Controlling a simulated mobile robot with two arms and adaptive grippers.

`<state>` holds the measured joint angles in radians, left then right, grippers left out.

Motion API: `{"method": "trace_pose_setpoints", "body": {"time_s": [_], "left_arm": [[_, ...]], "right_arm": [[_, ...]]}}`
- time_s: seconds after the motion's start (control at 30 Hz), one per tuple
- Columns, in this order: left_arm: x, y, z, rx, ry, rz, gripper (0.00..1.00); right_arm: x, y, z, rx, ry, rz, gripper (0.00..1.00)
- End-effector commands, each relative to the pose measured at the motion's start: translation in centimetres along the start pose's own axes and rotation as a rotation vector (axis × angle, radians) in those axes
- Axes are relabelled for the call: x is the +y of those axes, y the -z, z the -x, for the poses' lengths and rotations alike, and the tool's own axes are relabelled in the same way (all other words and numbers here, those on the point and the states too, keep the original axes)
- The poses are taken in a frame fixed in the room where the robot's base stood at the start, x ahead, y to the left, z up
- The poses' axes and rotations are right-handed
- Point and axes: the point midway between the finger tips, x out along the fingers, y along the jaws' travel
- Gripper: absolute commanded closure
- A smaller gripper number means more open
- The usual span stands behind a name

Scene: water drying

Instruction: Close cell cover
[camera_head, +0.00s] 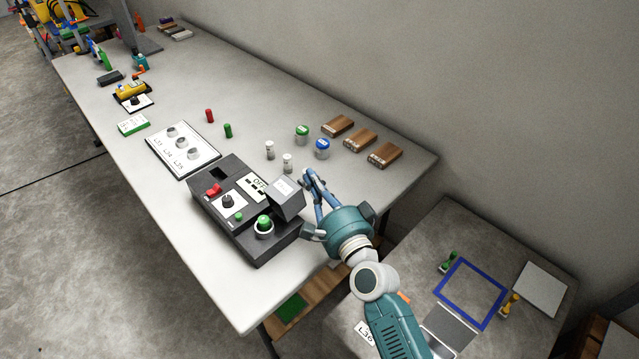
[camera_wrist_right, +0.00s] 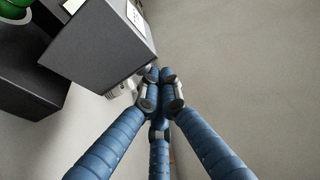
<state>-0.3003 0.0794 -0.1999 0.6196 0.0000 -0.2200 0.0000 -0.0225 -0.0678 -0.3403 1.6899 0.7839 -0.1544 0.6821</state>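The dark grey drying machine (camera_head: 240,205) stands on the long table. Its cell cover (camera_head: 288,199), a dark box with a white label, is raised and tilted at the machine's right side. A green-capped jar (camera_head: 264,223) sits in the cell in front of it, uncovered. My right gripper (camera_head: 310,178) is beside the cover's right side. In the right wrist view the cover (camera_wrist_right: 95,50) is at the upper left, and the blue fingers (camera_wrist_right: 160,76) meet at their tips close to its edge. They hold nothing visible; contact with the cover is unclear. My left gripper is out of view.
Two small white vials (camera_head: 287,163) stand just behind the cover. Green-lidded (camera_head: 302,133) and blue-lidded (camera_head: 322,148) jars and brown boxes (camera_head: 360,139) are farther back. A white tray (camera_head: 182,149) lies left of the machine.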

Motion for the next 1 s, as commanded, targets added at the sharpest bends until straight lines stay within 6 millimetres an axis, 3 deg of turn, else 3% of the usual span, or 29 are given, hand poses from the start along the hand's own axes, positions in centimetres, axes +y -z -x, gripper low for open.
{"method": "trace_pose_setpoints", "body": {"time_s": [0.33,0.47,0.77,1.0], "left_arm": [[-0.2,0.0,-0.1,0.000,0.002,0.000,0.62],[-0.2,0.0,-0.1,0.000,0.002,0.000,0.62],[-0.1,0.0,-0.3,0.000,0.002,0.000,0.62],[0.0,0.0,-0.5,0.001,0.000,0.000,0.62]], "right_arm": [[-2.1,-3.0,1.1,-0.006,0.106,0.319,1.00],[-2.8,-4.3,1.5,-0.003,0.110,0.322,1.00],[-3.4,-7.3,2.6,-0.006,0.196,0.576,1.00],[-3.3,-9.8,3.4,-0.006,0.227,0.662,1.00]]}}
